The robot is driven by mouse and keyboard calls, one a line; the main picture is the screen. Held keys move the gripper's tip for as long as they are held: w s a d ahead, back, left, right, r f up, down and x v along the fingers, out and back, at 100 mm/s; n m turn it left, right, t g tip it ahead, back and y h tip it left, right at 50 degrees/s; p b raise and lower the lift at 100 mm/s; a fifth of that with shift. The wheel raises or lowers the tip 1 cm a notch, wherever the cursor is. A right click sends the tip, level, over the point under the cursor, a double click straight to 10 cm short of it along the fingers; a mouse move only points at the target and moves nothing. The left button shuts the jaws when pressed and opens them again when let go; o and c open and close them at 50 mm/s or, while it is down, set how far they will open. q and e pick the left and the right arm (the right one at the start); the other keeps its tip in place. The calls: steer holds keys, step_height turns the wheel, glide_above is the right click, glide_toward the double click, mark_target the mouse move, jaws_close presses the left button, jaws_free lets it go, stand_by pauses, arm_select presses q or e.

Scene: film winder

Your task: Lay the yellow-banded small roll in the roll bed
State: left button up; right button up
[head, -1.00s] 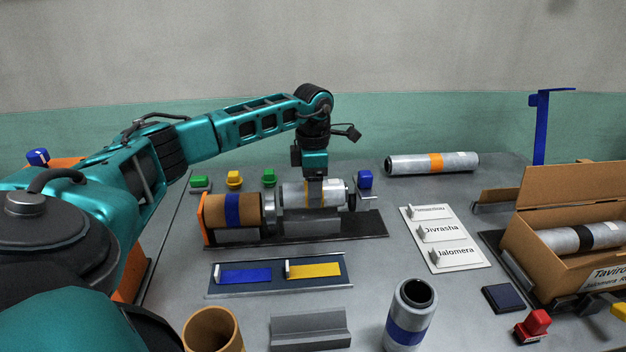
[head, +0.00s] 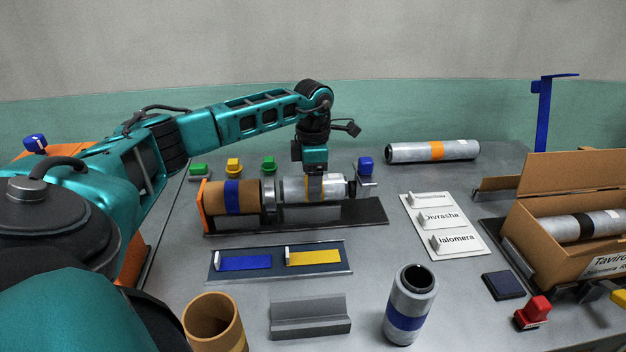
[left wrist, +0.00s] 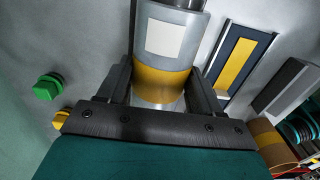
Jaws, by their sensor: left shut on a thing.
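The yellow-banded small roll (head: 330,188) is silver and lies level over the right part of the dark winder base (head: 368,212). It sits between a grey disc (head: 268,202) and a black end piece (head: 352,187). I cannot tell whether it rests on anything beneath. My left gripper (head: 315,188) points down and is shut on it at the yellow band. In the left wrist view the roll (left wrist: 172,38), with a white label, lies between the fingers of the left gripper (left wrist: 162,82). A grey trough (head: 310,320), possibly the roll bed, stands empty at the front. My right gripper is not in view.
A brown roll with a blue band (head: 218,197) is on the winder's left. In front lie a tray with blue and yellow strips (head: 280,271), a brown tube (head: 212,322) and an upright blue-banded roll (head: 410,300). An open box (head: 575,261) stands right. An orange-banded roll (head: 432,151) lies behind.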

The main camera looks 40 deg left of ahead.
arm_select(q)
steer(key=shift+f+b, duration=0.35)
steer(key=shift+f, duration=0.25)
steer(key=o, duration=1.4)
step_height(320, 180, up, 13)
steer(key=shift+p, duration=0.4)
